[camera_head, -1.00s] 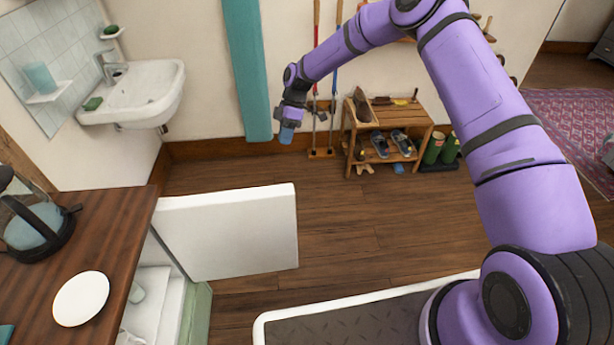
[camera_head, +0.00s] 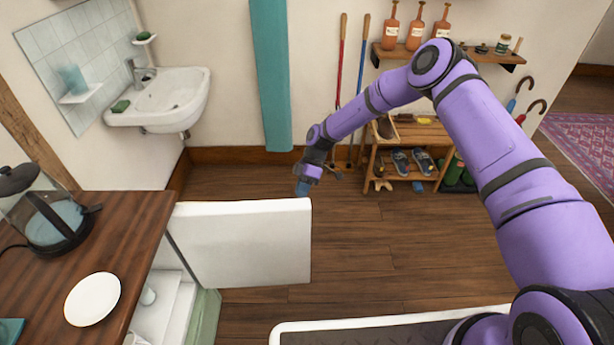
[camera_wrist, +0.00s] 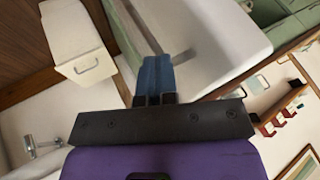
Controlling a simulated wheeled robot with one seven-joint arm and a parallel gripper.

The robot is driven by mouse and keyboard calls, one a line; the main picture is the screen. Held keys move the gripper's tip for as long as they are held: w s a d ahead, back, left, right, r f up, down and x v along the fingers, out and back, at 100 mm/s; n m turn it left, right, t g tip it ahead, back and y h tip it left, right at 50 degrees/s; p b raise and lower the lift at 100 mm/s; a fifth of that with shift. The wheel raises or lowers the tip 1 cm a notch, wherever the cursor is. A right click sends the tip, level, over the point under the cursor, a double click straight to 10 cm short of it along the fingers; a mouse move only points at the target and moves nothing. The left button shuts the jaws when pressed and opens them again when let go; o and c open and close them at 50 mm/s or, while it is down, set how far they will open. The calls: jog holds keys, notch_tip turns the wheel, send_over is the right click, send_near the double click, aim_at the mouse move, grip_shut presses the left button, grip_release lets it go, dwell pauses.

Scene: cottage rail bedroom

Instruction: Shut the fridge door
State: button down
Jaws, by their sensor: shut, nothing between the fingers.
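The white fridge door (camera_head: 245,243) stands wide open in the head view, swung out from the fridge (camera_head: 165,300) under the wooden counter. Shelves with a few items show inside the fridge. My gripper (camera_head: 303,188) is shut and empty, pointing down close to the door's free top corner; I cannot tell if it touches. In the wrist view my gripper's blue fingers (camera_wrist: 156,75) are together, with the large white door panel (camera_wrist: 215,40) just beyond them and a grey bar along it.
A wooden shoe rack (camera_head: 400,160) stands behind my gripper. The wooden floor right of the door is clear.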

jog(key=shift+s+d+r, duration=0.1)
jog(key=shift+s+r, duration=0.1)
jog(key=shift+s, duration=1.5)
